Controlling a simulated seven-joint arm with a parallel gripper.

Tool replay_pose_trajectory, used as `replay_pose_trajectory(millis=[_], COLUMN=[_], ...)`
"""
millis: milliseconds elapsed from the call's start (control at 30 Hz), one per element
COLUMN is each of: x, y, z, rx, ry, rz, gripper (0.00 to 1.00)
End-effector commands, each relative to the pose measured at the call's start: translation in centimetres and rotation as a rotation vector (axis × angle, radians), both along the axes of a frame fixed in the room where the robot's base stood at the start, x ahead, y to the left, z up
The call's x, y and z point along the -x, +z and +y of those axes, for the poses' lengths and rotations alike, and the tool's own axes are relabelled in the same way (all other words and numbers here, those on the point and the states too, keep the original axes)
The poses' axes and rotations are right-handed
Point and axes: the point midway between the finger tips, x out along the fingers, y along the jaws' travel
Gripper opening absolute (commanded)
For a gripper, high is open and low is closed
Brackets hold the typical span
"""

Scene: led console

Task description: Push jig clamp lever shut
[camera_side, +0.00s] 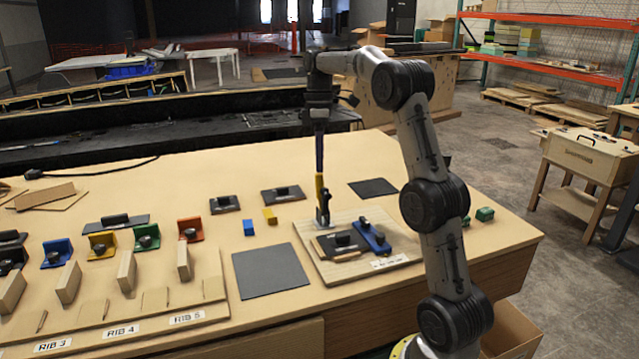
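The jig is a pale wooden board (397,257) on the workbench, to the left of my arm. It carries a blue block (371,236) with dark knobs, a dark block with a knob (343,241) and a small wood strip. At its back left stands what looks like the clamp lever (320,185), yellow and upright, over a grey-blue metal foot (323,217). My gripper (319,168) points straight down just above the yellow part. Its fingers show as one narrow dark bar, so their opening is hidden. I cannot tell whether they touch the lever.
A dark square mat (270,270) lies left of the board. Small blue (249,227) and yellow (270,216) blocks lie behind the mat. Coloured brackets and wooden ribs fill the bench's left side. A dark plate (373,188) lies behind the board.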

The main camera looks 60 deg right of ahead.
Motion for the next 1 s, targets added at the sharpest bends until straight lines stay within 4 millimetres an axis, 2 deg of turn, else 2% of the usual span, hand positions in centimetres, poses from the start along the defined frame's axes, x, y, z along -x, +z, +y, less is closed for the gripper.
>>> replay_pose_trajectory(millis=[100,300,500,767,967,1000], x=[0.2,0.4,0.5,0.4,0.5,0.5], y=[-2.2,-4.9,-5.9,-6.0,-6.0,-6.0], z=[0.4,0.8,0.9,0.9,0.9,0.9], rx=[-0.002,-0.001,0.0,0.0,0.0,0.0], ry=[0.0,0.0,0.0,0.0,0.0,0.0], rz=[0.002,0.0,-0.001,-0.001,-0.001,-0.001], gripper=[0.38,0.38,0.38,0.38,0.01,0.0])
